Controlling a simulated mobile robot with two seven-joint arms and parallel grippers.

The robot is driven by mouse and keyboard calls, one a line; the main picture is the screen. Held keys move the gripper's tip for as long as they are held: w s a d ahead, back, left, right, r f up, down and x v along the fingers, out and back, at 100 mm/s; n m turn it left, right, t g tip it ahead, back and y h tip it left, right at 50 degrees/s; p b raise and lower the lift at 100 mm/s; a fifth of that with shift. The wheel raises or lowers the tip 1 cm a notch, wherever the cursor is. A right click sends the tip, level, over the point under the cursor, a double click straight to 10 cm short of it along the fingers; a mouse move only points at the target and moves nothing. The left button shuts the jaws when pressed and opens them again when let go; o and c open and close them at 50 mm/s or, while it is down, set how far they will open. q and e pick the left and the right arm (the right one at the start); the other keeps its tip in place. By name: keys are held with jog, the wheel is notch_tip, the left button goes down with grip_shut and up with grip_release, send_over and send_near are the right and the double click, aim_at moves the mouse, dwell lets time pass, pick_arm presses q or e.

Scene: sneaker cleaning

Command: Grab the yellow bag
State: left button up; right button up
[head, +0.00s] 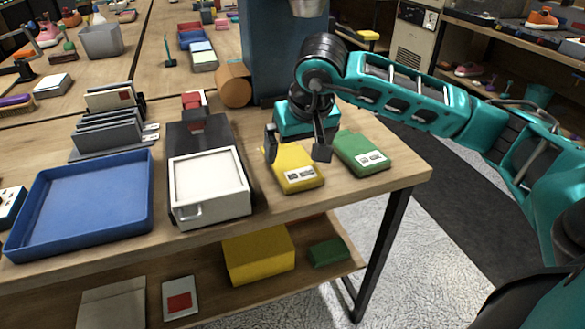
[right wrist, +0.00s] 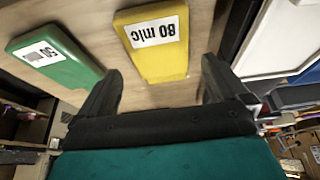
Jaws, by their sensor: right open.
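The yellow bag (head: 299,173) is a flat pouch with a white label, lying on the wooden table near its front right edge. In the right wrist view the yellow bag (right wrist: 160,55) shows its label and lies ahead of the fingertips, between their lines. My right gripper (head: 296,153) is open and over the far end of the yellow bag, its fingers spread to either side. Contact with the bag cannot be told. My left gripper is not in view.
A green bag (head: 361,152) lies close to the right of the yellow one. A white-topped box (head: 208,183) stands to the left, then a blue tray (head: 80,196). An orange-brown cylinder (head: 234,84) stands behind. A yellow box (head: 258,255) is on the lower shelf.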

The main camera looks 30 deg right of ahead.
aim_at(293, 162)
jog(key=shift+b+x, duration=0.3)
jog(key=shift+x, duration=2.45)
jog(key=shift+r, duration=0.1)
jog(key=c, duration=0.8)
jog(key=shift+r, duration=0.1)
